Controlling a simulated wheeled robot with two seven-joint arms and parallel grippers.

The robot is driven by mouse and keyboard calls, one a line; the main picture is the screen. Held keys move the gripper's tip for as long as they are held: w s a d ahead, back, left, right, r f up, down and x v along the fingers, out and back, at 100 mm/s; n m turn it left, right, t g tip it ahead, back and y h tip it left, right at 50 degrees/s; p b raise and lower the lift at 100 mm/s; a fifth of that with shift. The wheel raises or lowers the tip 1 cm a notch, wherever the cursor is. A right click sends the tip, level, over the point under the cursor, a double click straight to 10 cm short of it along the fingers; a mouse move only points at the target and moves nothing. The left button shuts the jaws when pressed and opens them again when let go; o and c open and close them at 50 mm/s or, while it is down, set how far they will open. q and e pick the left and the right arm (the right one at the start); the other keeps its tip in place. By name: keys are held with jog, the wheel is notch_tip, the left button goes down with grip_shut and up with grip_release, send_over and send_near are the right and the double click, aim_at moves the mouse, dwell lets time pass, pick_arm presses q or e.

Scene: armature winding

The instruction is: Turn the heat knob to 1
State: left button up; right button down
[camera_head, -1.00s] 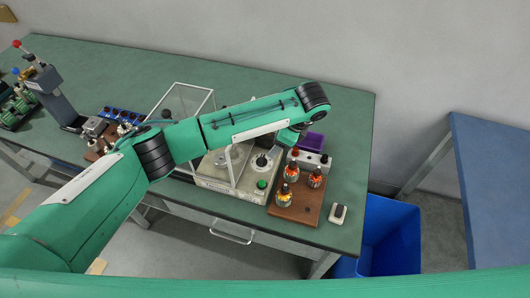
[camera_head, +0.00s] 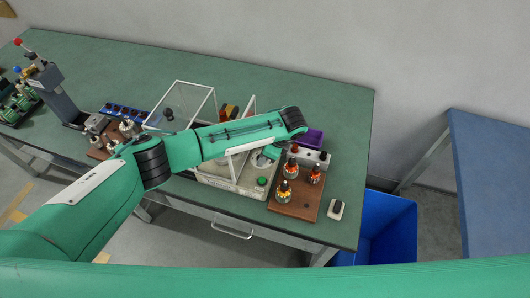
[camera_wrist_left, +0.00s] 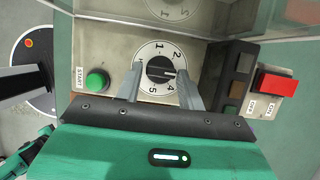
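The heat knob (camera_wrist_left: 160,69) is black, on a round white dial with printed numbers, in the left wrist view. Its pale pointer line points right, between the 2 and the 4; the number there is hidden or unclear. My left gripper (camera_wrist_left: 161,88) is open, one finger on each side of the knob over the dial. Whether the fingers touch the knob, I cannot tell. In the head view my left gripper (camera_head: 268,154) is above the machine (camera_head: 232,185) and covers the knob. My right gripper is not in view.
A green START button (camera_wrist_left: 97,81) is left of the dial and a red switch (camera_wrist_left: 277,85) is right of it. A clear guard panel (camera_head: 238,148) stands close to the arm. A brown board (camera_head: 297,200) with several small armatures is to the right.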

pick_arm(q)
jog(key=c, duration=0.5)
jog(key=shift+c, duration=0.2)
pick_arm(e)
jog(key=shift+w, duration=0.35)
pick_arm(q)
jog(key=shift+n, duration=0.3)
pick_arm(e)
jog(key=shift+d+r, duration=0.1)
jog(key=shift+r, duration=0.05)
pick_arm(q)
jog(key=shift+w+n+g+p, duration=0.1)
jog(key=shift+n+g+p, duration=0.4)
jog(key=shift+n, duration=0.4)
jog(key=n+g+p, duration=0.1)
jog(key=n, duration=0.2)
jog(key=shift+w+n, duration=0.15)
jog(key=shift+n, duration=0.15)
jog(key=n+g, duration=0.1)
jog(key=n, duration=0.1)
jog(key=n+g, duration=0.1)
jog(key=n, duration=0.1)
jog(key=shift+w+h+p, duration=0.2)
jog(key=shift+h+p, duration=0.1)
jog(key=shift+p, duration=0.1)
jog(key=shift+w+a+n+g, duration=0.15)
jog(key=shift+n+g, duration=0.15)
jog(key=shift+n, duration=0.8)
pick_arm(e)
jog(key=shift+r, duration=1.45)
